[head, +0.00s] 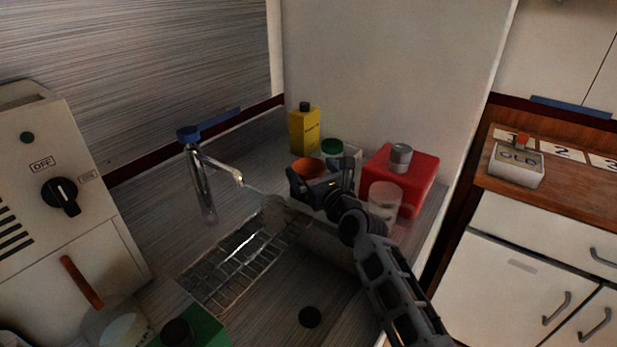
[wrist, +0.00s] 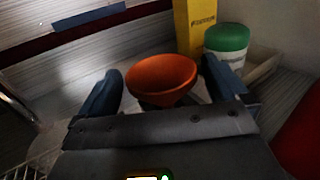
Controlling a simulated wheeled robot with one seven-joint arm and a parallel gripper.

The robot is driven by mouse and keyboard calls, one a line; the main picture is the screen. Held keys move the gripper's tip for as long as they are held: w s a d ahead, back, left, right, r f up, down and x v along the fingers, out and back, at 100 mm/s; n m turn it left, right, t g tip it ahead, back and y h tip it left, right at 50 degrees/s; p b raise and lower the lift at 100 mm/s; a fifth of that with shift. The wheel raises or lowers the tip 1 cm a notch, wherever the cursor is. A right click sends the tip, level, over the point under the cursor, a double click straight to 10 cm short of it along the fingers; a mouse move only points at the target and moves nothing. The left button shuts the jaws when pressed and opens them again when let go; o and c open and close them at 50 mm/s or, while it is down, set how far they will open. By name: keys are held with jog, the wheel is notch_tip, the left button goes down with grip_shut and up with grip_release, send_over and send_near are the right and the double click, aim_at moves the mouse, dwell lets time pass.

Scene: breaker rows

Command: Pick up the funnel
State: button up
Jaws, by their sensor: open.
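The orange funnel (head: 308,168) stands mouth up on the counter at the back, in front of the yellow bottle. In the wrist view the funnel (wrist: 161,77) lies between my two blue-grey fingers, with a gap on each side. My gripper (wrist: 160,88) is open and empty. In the head view my gripper (head: 318,188) is at the near side of the funnel and hides its lower part. I cannot tell whether the fingers reach fully past the funnel's sides.
Close behind are the yellow bottle (head: 304,131) and a green-lidded jar (head: 332,147). A red box (head: 413,171) and a clear cup (head: 384,200) stand to the right. A tap (head: 203,180) and a wire rack (head: 240,268) are to the left.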

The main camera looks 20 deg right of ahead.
jog(key=shift+w+a, duration=0.15)
jog(key=shift+w, duration=1)
jog(key=shift+c, duration=0.3)
jog(key=c, duration=0.9)
